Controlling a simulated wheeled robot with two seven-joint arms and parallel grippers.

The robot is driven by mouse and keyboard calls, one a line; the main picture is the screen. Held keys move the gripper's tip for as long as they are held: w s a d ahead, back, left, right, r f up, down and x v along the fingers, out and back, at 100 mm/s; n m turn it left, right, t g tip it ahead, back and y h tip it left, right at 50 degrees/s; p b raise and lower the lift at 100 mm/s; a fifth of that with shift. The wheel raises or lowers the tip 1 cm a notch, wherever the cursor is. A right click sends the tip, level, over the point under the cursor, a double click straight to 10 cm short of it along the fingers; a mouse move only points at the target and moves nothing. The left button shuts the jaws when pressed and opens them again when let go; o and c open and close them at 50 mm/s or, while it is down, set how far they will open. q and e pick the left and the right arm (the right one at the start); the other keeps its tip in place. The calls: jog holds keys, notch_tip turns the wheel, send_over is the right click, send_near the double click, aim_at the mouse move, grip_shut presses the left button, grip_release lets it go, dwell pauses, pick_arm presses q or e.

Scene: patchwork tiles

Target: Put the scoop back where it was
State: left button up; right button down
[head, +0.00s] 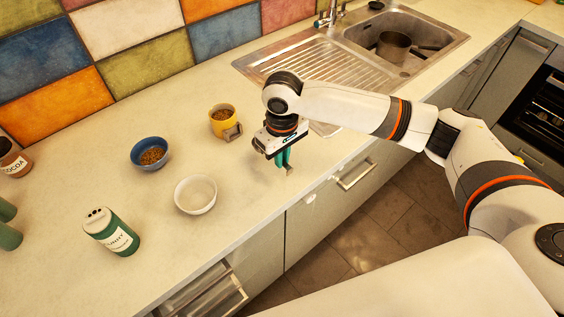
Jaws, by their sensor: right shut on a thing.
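My right gripper (283,160) points down over the counter, to the right of the white bowl and the yellow mug. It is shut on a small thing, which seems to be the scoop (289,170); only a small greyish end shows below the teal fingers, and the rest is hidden. I cannot tell whether it touches the counter. A yellow mug (219,115) holds brown grains and has a squarish grey-brown part at its front right. A blue bowl (148,144) also holds brown grains. A white bowl (195,208) looks empty. My left gripper is not in view.
A green shaker (111,232) stands at the front left, with a cocoa jar (13,160) at the far left edge. A sink (350,30) with a pot (393,46) is at the back right. The counter (240,180) is clear between white bowl and gripper.

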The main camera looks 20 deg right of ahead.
jog(key=shift+f, duration=1.6)
jog(key=c, duration=1.5)
grip_release()
jog(key=shift+f, duration=0.1)
notch_tip(320, 180, up, 12)
jog(key=shift+s+r+b, duration=0.1)
jog(key=shift+r+b, duration=0.05)
jog(key=shift+b, duration=0.45)
